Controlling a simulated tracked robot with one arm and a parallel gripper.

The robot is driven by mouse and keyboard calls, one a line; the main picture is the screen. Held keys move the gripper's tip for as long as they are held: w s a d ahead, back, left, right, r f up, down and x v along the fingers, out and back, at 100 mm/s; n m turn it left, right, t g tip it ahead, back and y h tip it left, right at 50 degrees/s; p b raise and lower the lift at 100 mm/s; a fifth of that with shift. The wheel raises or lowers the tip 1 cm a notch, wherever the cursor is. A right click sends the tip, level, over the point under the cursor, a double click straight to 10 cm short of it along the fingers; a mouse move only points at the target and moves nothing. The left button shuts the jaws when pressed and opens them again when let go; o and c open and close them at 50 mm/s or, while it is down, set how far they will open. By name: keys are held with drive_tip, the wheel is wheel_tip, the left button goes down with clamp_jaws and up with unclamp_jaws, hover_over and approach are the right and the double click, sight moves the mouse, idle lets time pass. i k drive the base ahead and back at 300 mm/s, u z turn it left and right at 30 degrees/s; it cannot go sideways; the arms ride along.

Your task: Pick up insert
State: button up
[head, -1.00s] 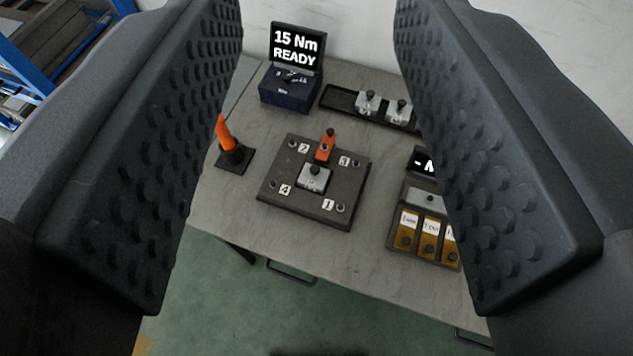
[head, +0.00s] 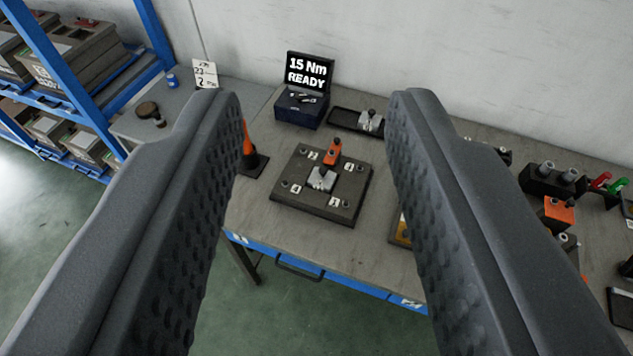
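A silver block with a dark knob (head: 321,179), which looks like an insert, sits in the middle of the dark square fixture plate (head: 318,207). An orange clamp (head: 332,152) stands at the plate's back edge, close to the block. A second silver block with a knob (head: 370,121) sits in the black tray (head: 342,118) behind the plate. The rest of the tray is hidden by my right finger. My gripper (head: 316,112) is open and empty. Its two dark, studded fingers frame the plate from left and right, and the bench lies beyond them.
A "15 Nm READY" display (head: 309,71) stands on a blue box at the back. An orange-tipped tool in a stand (head: 251,160) is partly behind my left finger. Black and orange holders (head: 553,181) fill the bench's right side. A blue rack (head: 75,82) stands at left.

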sight(322, 179)
drive_tip(key=u, duration=0.15)
drive_tip(key=i, duration=1.05)
drive_tip(key=z, duration=0.25)
